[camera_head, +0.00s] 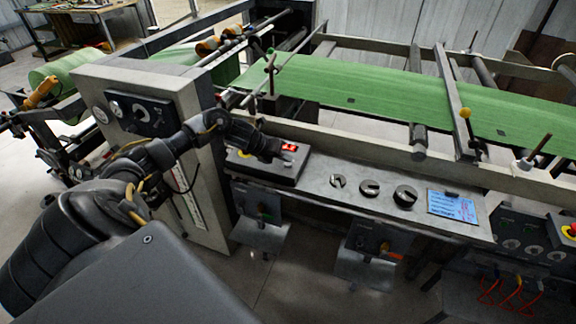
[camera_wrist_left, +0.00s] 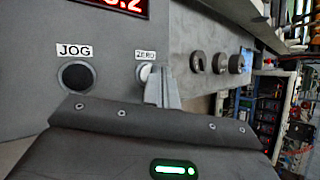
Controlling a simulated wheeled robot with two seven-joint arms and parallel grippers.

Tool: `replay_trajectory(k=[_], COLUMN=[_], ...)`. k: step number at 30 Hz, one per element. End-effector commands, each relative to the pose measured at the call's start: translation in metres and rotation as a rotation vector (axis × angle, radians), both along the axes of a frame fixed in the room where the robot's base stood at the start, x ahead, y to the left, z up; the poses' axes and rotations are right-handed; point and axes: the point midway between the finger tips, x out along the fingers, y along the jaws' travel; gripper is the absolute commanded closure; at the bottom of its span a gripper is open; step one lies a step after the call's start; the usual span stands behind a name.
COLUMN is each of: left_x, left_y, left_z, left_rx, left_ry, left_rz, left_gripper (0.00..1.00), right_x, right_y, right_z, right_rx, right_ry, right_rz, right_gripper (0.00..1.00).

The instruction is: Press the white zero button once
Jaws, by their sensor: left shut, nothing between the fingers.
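The white zero button (camera_wrist_left: 145,72) sits under a ZERO label (camera_wrist_left: 146,54) on a grey panel in the left wrist view. My left gripper (camera_wrist_left: 158,74) is shut and empty, with its fingertips at the button's right side and partly in front of it. I cannot tell whether they touch it. In the head view the left gripper (camera_head: 279,154) is over the small control box (camera_head: 262,171), just below its red display (camera_head: 289,147). The zero button is hidden there. My right gripper is not in view.
A black JOG button (camera_wrist_left: 77,76) is left of the zero button. Several dark round parts (camera_head: 370,187) and a blue card (camera_head: 452,206) lie along the bench to the right. Green sheet material (camera_head: 370,80) runs behind. A machine post (camera_head: 150,90) stands left of the box.

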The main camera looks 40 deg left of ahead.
Motion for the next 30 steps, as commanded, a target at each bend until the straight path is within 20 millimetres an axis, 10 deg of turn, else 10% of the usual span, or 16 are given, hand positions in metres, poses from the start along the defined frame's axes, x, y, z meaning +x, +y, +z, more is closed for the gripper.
replay_trajectory(k=[30], left_x=[-0.0001], left_y=[0.0001], left_z=[-0.0073], left_rx=[0.000], left_ry=[0.000], left_rz=[0.000], left_gripper=[1.00], right_x=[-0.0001], right_y=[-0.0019], right_z=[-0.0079], right_rx=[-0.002], right_ry=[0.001], right_rz=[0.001], right_gripper=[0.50])
